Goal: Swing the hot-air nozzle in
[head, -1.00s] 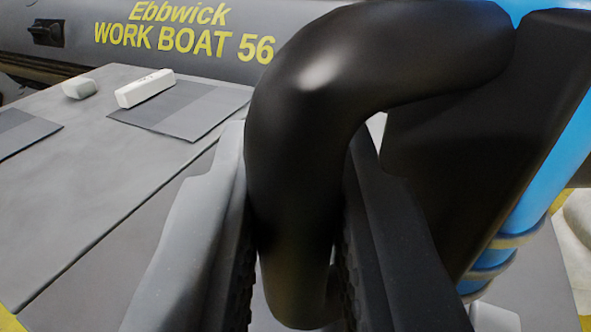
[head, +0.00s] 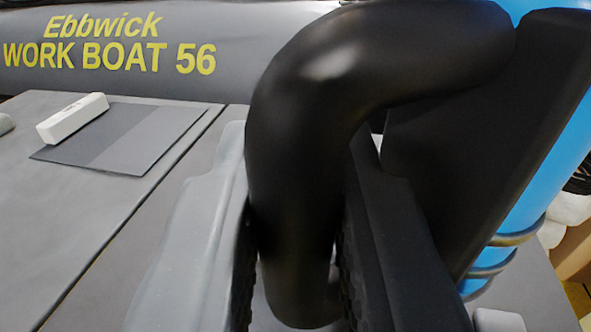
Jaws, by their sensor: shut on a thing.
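A thick black curved handle (head: 310,110) fills the middle of the head view. It bends over to the right and joins a dark body (head: 450,170) beside a blue tube (head: 540,170) with metal bands. My gripper (head: 295,270) is shut on the handle's lower upright part, with one jaw on each side. The handle hides much of what lies behind it. I cannot make out the nozzle's outlet in this view.
A grey worktop lies ahead and left, with a grey sheet (head: 130,140) and a white block (head: 73,118) on it. Behind it is a grey inflatable tube (head: 235,50) lettered "Ebbwick WORK BOAT 56". The worktop's near left is bare.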

